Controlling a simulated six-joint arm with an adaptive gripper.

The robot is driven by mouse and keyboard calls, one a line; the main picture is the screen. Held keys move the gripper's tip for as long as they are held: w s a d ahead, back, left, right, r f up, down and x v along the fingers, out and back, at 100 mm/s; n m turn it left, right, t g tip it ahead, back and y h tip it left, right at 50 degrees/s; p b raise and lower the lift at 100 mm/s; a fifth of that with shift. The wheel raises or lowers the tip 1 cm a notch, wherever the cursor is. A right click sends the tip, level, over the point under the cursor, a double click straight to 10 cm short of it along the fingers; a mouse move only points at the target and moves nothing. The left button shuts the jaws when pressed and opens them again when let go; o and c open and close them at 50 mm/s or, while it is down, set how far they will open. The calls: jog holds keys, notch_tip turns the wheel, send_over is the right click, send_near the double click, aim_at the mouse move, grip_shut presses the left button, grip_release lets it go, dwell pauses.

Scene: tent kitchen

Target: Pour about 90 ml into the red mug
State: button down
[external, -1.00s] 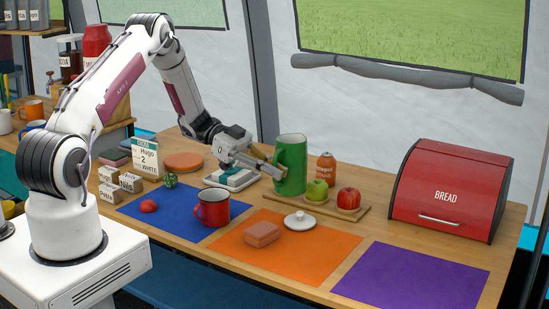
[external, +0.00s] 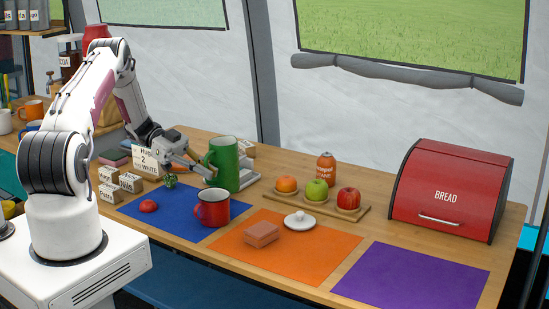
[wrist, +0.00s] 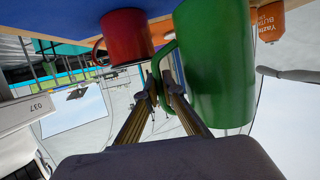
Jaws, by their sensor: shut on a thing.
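The red mug (external: 212,210) stands upright at the right edge of the blue mat (external: 183,232). It also shows in the wrist view (wrist: 126,38), which is upside down. My gripper (external: 207,175) is shut on the handle of the green jug (external: 225,165). In the wrist view my fingers (wrist: 162,85) close around the green handle, and the jug (wrist: 215,65) fills the right side. The jug is upright, just behind the red mug in the external view. Its inside is hidden, and I cannot tell its exact height above the table.
A wooden board (external: 322,211) with an orange (external: 287,184) and two apples lies to the right. A white lid (external: 300,220) and a reddish block (external: 261,233) lie on or by the orange mat (external: 310,255). A small red item (external: 148,206) lies on the blue mat. The purple mat (external: 410,277) is clear.

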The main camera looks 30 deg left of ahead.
aim_at(207, 181)
jog(key=shift+s+a+f, duration=0.1)
jog(key=shift+s+a, duration=0.1)
jog(key=shift+a, duration=0.4)
jog(key=shift+s+d+r+m+t+y, duration=0.1)
jog(key=shift+r+m+t+y, duration=0.05)
jog(key=shift+m+t+y, duration=0.85)
jog(key=shift+a+r+m+t+y, duration=0.15)
jog(key=shift+m+t+y, duration=0.65)
jog(key=shift+m+t, duration=0.4)
jog(key=shift+s+d+r+m+t+y, duration=0.1)
jog(key=shift+d+r+m+t+y, duration=0.05)
jog(key=shift+m+t+y, duration=0.95)
jog(key=shift+m+t, duration=0.4)
jog(key=shift+m, duration=0.2)
jog(key=shift+w+a+f, duration=0.1)
jog(key=shift+w+f, duration=0.1)
jog(key=shift+f, duration=0.8)
jog(key=shift+w+a+f, duration=0.1)
jog(key=shift+w+f, duration=0.05)
jog(key=shift+f, duration=0.85)
jog(key=shift+r, duration=0.1)
